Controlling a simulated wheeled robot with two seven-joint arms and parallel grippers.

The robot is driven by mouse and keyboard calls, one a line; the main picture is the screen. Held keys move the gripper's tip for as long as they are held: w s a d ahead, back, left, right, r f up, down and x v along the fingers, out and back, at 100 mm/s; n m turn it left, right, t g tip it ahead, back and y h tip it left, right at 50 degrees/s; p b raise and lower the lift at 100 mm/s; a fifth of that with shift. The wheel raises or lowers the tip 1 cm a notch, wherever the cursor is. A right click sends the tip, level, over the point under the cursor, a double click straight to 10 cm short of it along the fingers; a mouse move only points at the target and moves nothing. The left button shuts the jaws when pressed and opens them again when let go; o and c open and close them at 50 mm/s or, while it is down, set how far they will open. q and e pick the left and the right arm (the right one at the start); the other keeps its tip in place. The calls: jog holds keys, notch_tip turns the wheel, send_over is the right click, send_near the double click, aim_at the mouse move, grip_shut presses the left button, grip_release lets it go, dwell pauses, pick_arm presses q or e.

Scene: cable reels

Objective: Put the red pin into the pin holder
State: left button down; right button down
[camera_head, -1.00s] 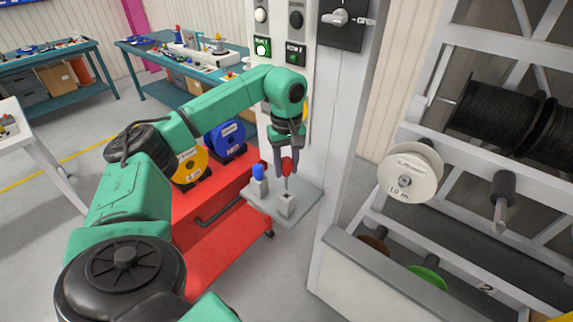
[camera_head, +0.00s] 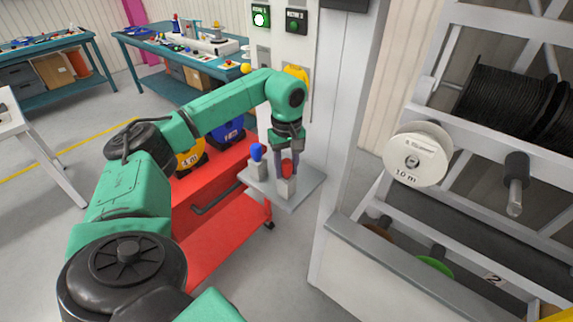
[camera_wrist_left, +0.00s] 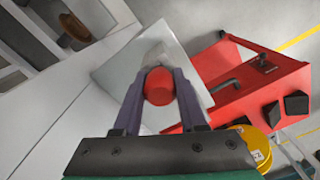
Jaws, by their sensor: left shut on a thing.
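My left gripper (camera_head: 287,172) points down over the small grey shelf and is shut on the red pin (camera_head: 287,168). The red head of the pin also shows between the two fingers in the left wrist view (camera_wrist_left: 159,86). The pin's head sits low, right at the top of the right-hand grey holder block (camera_head: 285,188); its shaft is not visible, and the fingers partly hide the block. A blue pin (camera_head: 256,152) stands upright in the other grey block (camera_head: 257,168), to the left. My right gripper is not in view.
The grey shelf (camera_head: 310,186) juts from a grey column (camera_head: 345,130). A red cart (camera_head: 205,240) with blue and yellow reels stands to the left. A rack with a white reel (camera_head: 418,155) stands to the right.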

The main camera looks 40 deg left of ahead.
pick_arm(q)
jog(key=shift+c, duration=1.9)
grip_release()
notch_tip(320, 180, up, 8)
jog(key=shift+f+b, duration=0.1)
jog(key=shift+b, duration=0.4)
notch_tip(320, 180, up, 7)
jog(key=p, duration=0.3)
jog(key=shift+f, duration=0.15)
